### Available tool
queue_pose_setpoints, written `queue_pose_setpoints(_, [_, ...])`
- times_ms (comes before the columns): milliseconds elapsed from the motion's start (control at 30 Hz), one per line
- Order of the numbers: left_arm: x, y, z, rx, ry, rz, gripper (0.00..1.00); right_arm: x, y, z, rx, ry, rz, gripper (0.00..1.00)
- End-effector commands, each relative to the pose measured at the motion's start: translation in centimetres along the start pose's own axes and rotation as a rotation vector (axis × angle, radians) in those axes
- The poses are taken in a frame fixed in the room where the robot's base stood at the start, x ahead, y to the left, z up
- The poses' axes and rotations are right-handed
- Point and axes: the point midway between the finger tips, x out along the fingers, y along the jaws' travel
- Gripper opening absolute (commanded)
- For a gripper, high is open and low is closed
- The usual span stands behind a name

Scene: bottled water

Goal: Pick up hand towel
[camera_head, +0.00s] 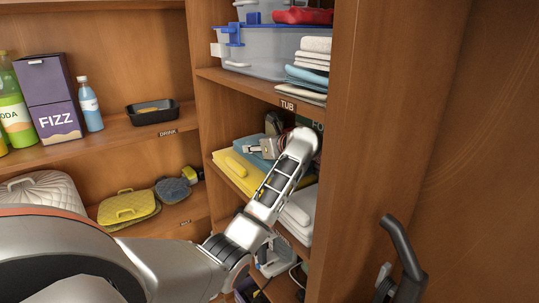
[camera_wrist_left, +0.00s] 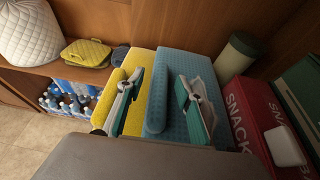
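A blue folded towel (camera_wrist_left: 155,105) with a thick rounded front edge lies on a shelf, beside a yellow folded towel (camera_wrist_left: 139,61). In the head view the yellow one (camera_head: 236,171) shows at the shelf's front, with the blue one (camera_head: 243,146) partly behind my gripper. Which is the hand towel I cannot tell. My left gripper (camera_wrist_left: 162,92) is open, its two teal-padded fingers apart over the towels. The blue towel's rounded edge lies between them; contact is unclear. In the head view my left gripper (camera_head: 263,149) reaches into this compartment. My right gripper is not in view.
A red SNACK box (camera_wrist_left: 250,115) and a dark cylinder (camera_wrist_left: 238,55) stand right of the towels. A wooden upright panel (camera_head: 345,150) bounds the compartment on the right. Folded white and blue cloths (camera_head: 306,78) lie on the shelf above. Yellow pads (camera_head: 128,207) lie lower left.

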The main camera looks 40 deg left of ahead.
Motion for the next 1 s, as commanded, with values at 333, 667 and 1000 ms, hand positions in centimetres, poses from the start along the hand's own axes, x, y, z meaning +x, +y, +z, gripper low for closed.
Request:
queue_pose_setpoints(333, [0.1,0.0,0.0,0.0,0.001,-0.001,0.08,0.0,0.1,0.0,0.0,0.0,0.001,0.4])
queue_pose_setpoints(667, [0.1,0.0,0.1,-0.001,-0.001,-0.001,0.0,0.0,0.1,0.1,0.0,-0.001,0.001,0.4])
queue_pose_setpoints(1000, [-0.7,-0.4,2.2,-0.006,0.001,-0.002,0.0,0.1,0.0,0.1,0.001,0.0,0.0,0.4])
